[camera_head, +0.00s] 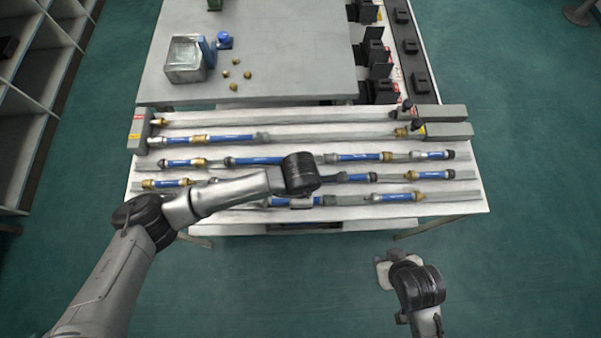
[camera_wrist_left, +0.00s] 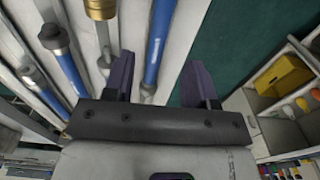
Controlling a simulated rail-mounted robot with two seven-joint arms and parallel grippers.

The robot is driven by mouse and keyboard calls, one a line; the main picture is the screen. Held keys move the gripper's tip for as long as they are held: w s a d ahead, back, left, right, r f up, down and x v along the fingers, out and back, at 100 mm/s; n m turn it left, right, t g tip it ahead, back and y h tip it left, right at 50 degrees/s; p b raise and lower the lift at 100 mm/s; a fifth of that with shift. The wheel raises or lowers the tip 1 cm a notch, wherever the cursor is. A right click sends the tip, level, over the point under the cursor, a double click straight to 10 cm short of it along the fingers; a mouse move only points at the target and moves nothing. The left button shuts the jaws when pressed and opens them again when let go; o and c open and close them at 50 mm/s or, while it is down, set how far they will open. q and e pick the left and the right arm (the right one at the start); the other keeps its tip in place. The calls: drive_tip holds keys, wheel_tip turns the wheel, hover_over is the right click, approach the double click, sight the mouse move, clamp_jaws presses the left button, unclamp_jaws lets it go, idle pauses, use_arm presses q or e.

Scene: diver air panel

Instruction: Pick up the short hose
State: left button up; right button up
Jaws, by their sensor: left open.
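Several blue hoses with brass or grey end fittings lie in rows on grey rails; which one is the short hose I cannot tell for sure. In the left wrist view, my left gripper (camera_wrist_left: 159,80) is open, and a blue hose (camera_wrist_left: 158,45) with a grey end fitting shows between its two fingers. In the head view, my left wrist is above the front rows and hides part of them; blue hose (camera_head: 328,200) shows beside it. Another blue hose (camera_head: 400,196) lies further right in the front row. My right gripper (camera_head: 384,272) hangs off the front of the table, its fingers unclear.
The white table (camera_head: 455,208) carries the rails, with grey blocks (camera_head: 440,113) at the back right. Shelves (camera_head: 40,60) stand at the left. Green floor lies in front.

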use_arm(q)
drive_tip(key=shift+w+f, duration=0.1)
drive_tip(key=shift+f, duration=2.8)
clamp_jaws()
drive_tip(key=shift+r, duration=0.1)
